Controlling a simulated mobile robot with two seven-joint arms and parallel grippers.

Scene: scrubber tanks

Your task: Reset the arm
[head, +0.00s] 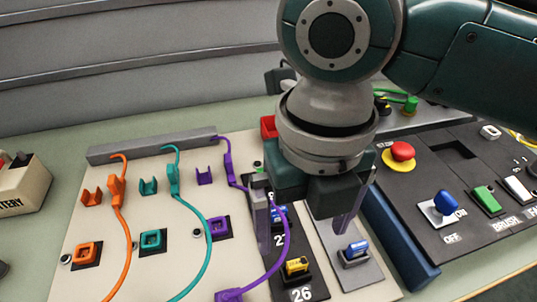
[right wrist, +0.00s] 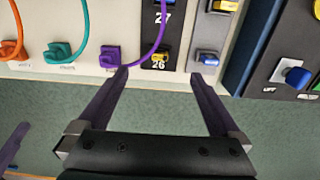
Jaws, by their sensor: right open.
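My right gripper (head: 305,240) hangs over the panel beside the numbered black strip. Its two fingers are apart with nothing between them. In the right wrist view the open right gripper (right wrist: 160,75) points toward the strip's lower end, with a yellow switch (right wrist: 158,55) beyond the tips. The yellow switch (head: 297,265) by "26" and a blue switch (head: 355,249) on a grey plate also show in the head view. A dark purple finger-like piece (right wrist: 14,143) at the wrist view's left edge looks like part of my left gripper. Its jaw state is hidden.
Orange (head: 117,190), teal (head: 173,180) and purple (head: 229,168) cabled plugs stand on the pale panel. A purple plug end (head: 229,295) lies near the front. A red stop button (head: 398,153) and a blue lever (head: 445,203) sit on the right console.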

